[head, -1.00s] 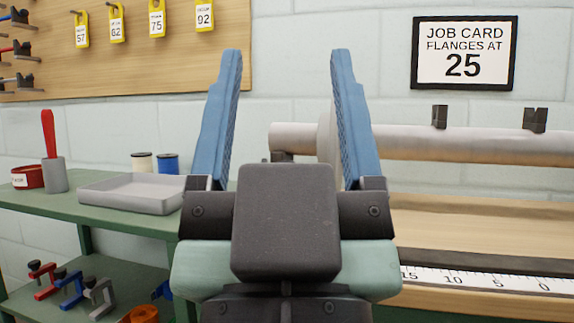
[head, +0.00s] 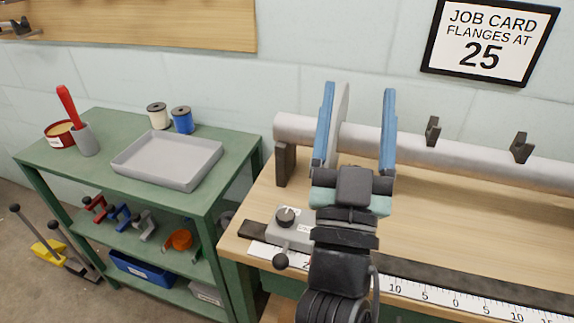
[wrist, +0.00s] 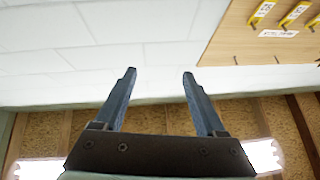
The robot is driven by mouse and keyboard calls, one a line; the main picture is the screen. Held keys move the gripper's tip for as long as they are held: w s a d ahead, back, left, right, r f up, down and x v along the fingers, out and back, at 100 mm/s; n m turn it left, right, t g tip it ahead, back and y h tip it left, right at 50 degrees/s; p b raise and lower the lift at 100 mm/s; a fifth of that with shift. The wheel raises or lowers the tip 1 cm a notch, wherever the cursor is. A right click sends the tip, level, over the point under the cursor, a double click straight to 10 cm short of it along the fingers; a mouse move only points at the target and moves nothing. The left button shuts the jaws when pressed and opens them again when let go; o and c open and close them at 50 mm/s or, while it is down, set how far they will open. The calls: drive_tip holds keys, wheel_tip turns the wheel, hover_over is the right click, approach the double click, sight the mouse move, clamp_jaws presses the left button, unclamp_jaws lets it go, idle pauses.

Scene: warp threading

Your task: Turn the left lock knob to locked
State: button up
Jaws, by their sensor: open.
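The left lock knob (head: 287,217) is a dark round knob on a grey block at the left end of the bench's dark rail. A small white label is beside it, too small to read. My gripper (head: 358,90) is open and empty, its blue fingers pointing up in front of the grey roller, above and to the right of the knob. In the wrist view my gripper (wrist: 160,72) shows its two fingers wide apart against the wall. The knob is not in the wrist view.
A grey roller (head: 400,145) spans the bench (head: 450,215), with a ruler (head: 440,300) along its front. A black ball-ended lever (head: 281,261) sits just below the knob block. A green shelf (head: 100,150) with a grey tray (head: 168,160) stands to the left. A job card (head: 488,40) hangs on the wall.

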wheel_tip(320, 180, down, 9)
drive_tip(key=n+g+y+p, duration=0.2)
drive_tip(key=n+y+p, duration=0.25)
drive_tip(key=p, duration=0.35)
drive_tip(key=n+g+y+p, duration=0.2)
drive_tip(key=g+y+p, duration=0.3)
drive_tip(key=p, duration=0.1)
approach(288, 222)
drive_tip(key=shift+m, duration=0.25)
drive_tip(key=b+x, duration=0.1)
drive_tip(key=x, duration=1)
drive_tip(key=shift+w+b, duration=0.2)
drive_tip(key=shift+b, duration=0.15)
clamp_jaws()
